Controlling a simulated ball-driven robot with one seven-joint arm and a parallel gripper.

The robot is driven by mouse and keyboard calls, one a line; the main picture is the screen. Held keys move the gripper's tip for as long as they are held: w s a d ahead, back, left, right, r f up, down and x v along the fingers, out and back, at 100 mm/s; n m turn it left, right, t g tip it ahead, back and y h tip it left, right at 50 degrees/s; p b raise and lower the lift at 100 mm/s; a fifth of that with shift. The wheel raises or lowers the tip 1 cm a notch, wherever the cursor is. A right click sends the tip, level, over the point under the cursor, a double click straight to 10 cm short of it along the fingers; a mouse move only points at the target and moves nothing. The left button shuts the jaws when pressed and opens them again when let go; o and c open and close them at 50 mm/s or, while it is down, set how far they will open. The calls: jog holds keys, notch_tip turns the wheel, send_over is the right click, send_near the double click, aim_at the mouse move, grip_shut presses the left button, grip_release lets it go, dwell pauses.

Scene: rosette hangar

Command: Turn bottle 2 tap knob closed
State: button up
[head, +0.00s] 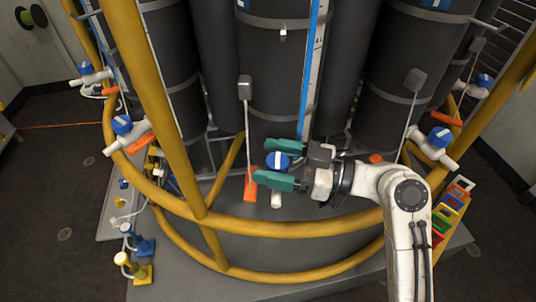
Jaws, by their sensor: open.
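A blue tap knob (278,161) with a pale mark on top sits low in front of the middle dark bottle (262,60). A white spout (276,200) shows below it, and an orange piece (251,186) lies to its left. My gripper (274,164) has teal fingers, one behind and one in front of the knob. The fingers are open around it; I cannot tell whether they touch it. The front finger hides part of the tap. Which bottle carries the number 2 cannot be read here.
Yellow rails (290,227) curve around the bottles, with a post (160,110) at left. Other blue-knobbed taps stand at left (122,125) and right (440,137). Coloured frames (452,208) stand at right. Blue and yellow stands (143,244) are at lower left.

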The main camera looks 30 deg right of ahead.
jog(key=shift+w+a, duration=0.45)
jog(key=shift+a, duration=0.05)
jog(key=shift+c, duration=0.4)
jog(key=c, duration=0.9)
